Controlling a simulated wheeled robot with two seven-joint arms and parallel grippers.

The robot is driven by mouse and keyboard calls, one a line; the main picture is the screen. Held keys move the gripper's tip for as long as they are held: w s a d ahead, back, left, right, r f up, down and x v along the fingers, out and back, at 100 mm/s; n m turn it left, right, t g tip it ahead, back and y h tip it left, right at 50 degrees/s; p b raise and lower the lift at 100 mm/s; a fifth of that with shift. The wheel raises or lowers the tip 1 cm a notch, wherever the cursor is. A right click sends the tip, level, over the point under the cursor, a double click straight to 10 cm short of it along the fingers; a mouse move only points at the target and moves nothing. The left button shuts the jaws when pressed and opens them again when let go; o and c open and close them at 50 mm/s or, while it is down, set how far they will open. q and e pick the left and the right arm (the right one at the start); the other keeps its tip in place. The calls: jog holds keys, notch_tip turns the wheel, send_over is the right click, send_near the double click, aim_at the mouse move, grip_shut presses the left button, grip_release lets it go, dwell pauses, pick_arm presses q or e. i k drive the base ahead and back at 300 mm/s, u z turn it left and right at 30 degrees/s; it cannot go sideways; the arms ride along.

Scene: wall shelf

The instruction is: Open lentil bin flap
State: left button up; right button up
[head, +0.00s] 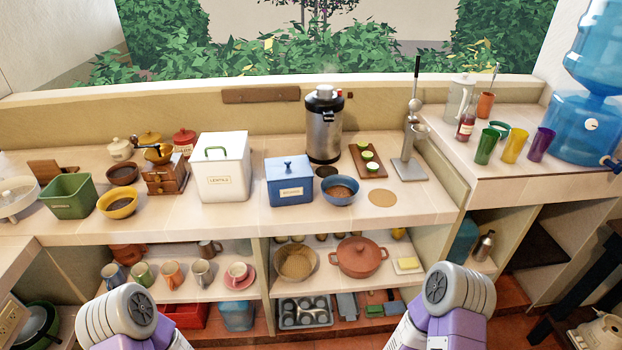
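The lentil bin (222,176) is a white box with a label that reads as lentils. It stands on the upper counter, left of the middle. Its flap (218,148) is on top, carries a green handle (215,152) and looks closed. Neither of my grippers shows in the head view. Only rounded white and purple links of my two arms show at the bottom edge, low in front of the shelf and well apart from the bin.
A blue lidded box (289,187) stands right of the bin, with a steel urn (323,128) behind. A wooden grinder (166,176) and yellow bowl (118,204) are to its left. Counter in front of the bin is clear. Mugs and a red pot (358,257) fill the shelf below.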

aim_at(219, 141)
jog(key=z, duration=1.2)
jog(key=i, duration=1.4)
jog(key=u, duration=3.2)
